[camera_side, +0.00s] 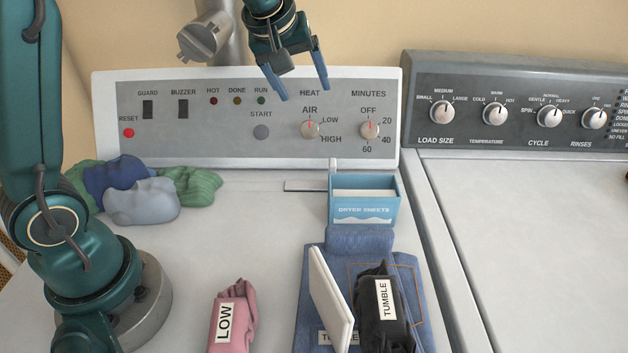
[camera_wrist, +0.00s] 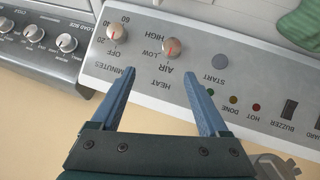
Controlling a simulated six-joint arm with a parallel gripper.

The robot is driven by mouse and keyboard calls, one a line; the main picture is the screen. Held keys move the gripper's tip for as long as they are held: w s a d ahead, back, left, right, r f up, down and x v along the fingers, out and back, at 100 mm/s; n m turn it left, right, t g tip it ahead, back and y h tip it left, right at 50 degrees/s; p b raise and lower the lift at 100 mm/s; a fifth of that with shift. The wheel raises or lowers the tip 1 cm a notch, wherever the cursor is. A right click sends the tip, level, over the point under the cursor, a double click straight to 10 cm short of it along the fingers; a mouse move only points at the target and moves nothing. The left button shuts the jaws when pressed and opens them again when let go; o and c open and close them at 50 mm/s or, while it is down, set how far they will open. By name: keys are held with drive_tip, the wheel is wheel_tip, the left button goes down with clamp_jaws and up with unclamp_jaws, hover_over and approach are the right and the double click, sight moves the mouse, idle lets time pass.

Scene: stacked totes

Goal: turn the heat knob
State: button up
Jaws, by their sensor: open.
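The heat knob (camera_side: 310,129) is a small round grey dial on the dryer's control panel (camera_side: 230,150), under the word HEAT. Its red mark points up at AIR, with LOW and HIGH to the right. It also shows in the wrist view (camera_wrist: 170,48), where the panel is upside down. My gripper (camera_side: 304,93) is open and empty, fingers pointing down, above the knob in the side view. In the wrist view my gripper (camera_wrist: 159,75) has its fingertips apart near the HEAT and MINUTES labels. I see no contact with the knob; the exact gap to the panel is unclear.
The minutes knob (camera_side: 369,130) sits close right of the heat knob. A blue dryer-sheets box (camera_side: 364,208) stands below. Crumpled cloths (camera_side: 142,202), a pink LOW bundle (camera_side: 233,316) and a black TUMBLE bundle (camera_side: 381,312) on denim lie on the dryer top. A washer panel (camera_side: 520,100) is at right.

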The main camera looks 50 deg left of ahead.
sight(310, 128)
drive_tip(key=shift+g, duration=0.8)
drive_tip(key=x, duration=0.6)
drive_tip(key=s+x, duration=0.1)
drive_tip(key=x, duration=0.2)
drive_tip(key=shift+w+a+f, duration=0.1)
drive_tip(key=shift+a+f, duration=0.15)
drive_tip(key=shift+a, duration=0.1)
drive_tip(key=shift+x, duration=0.85)
clamp_jaws()
drive_tip(key=shift+w+r, duration=0.1)
drive_tip(key=m+g+y, duration=0.2)
drive_tip(key=shift+w+d+m, duration=0.2)
drive_tip(key=shift+d+m, duration=0.05)
drive_tip(key=shift+m, duration=0.15)
drive_tip(key=shift+m+g+y, duration=0.5)
drive_tip(key=shift+m+y, duration=0.2)
drive_tip(key=shift+m, duration=0.2)
drive_tip(key=shift+d+m+g+y, duration=0.15)
drive_tip(key=shift+m+g+y, duration=0.15)
drive_tip(key=shift+m+y, duration=0.3)
